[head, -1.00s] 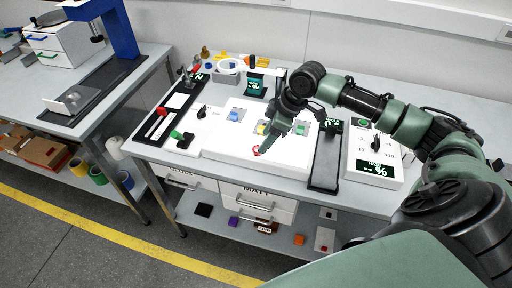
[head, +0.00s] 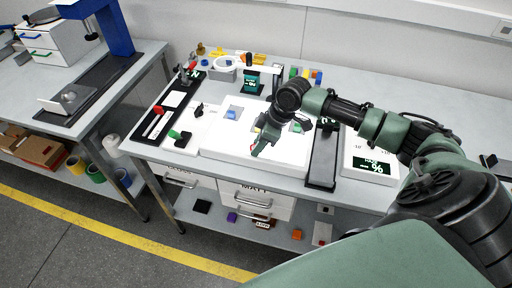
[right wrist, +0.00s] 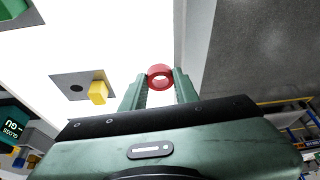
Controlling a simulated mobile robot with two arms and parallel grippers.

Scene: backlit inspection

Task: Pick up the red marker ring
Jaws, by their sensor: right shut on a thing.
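The red marker ring (right wrist: 160,69) shows in the right wrist view, upright between the two green fingertips of my right gripper (right wrist: 160,82). The gripper is shut on it. In the head view my right gripper (head: 259,149) is over the front part of the white light panel (head: 222,145). There the ring is mostly hidden by the fingers. I cannot tell whether it still touches the panel. My left gripper is not in view.
The panel has grey square recesses, one with a blue block (head: 232,114) and one with a yellow block (right wrist: 98,92). A black tray (head: 155,128) lies to the left. A dark strip (head: 322,160) and a white scale (head: 370,160) stand to the right.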

